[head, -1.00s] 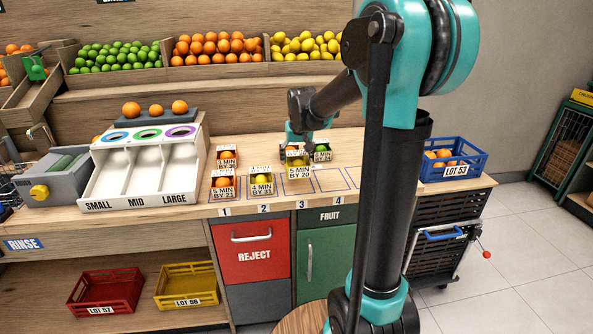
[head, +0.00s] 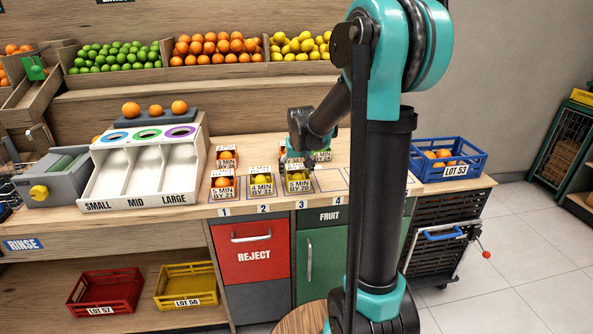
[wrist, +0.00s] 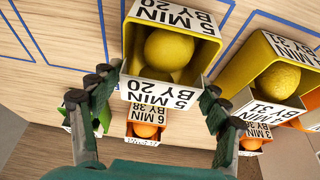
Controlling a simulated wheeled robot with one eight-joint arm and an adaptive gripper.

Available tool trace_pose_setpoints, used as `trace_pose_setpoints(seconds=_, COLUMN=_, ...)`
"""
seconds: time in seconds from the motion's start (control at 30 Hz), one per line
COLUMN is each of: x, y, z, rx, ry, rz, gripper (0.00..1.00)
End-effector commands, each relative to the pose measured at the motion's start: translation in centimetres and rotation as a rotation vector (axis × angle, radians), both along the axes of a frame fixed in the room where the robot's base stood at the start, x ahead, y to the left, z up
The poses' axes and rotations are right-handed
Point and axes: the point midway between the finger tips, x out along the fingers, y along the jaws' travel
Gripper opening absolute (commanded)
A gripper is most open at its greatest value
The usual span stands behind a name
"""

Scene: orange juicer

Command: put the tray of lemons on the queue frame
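The yellow tray of lemons labelled "5 MIN BY 20" (head: 298,187) is over or on the third marked frame, right of another yellow tray labelled "4 MIN BY 31" (head: 262,189). My gripper (wrist: 161,88) has its fingers on both sides of the "5 MIN BY 20" tray (wrist: 160,93), close against its label end, and appears shut on it. In the head view, my gripper (head: 290,160) is behind and above the tray, partly hidden. I cannot tell whether the tray's bottom touches the counter. Blue frame lines (wrist: 241,38) show beside it.
An orange tray (head: 222,190) stands in the first frame. Other small trays (head: 226,160) stand behind. The fourth frame (head: 334,182) looks empty, partly behind my arm. A white sorting chute (head: 145,180) stands left, and a blue crate (head: 449,160) stands right.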

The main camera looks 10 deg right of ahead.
Motion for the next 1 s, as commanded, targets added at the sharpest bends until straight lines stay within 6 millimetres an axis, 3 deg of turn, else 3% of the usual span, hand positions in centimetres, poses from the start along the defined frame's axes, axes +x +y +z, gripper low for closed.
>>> trace_pose_setpoints(seconds=0.53, x=-0.3, y=0.0, z=0.9, rx=0.000, ry=0.000, rz=0.000, gripper=0.89)
trace_pose_setpoints(seconds=1.0, x=-3.6, y=0.0, z=8.7, rx=0.000, ry=0.000, rz=0.000, gripper=0.89)
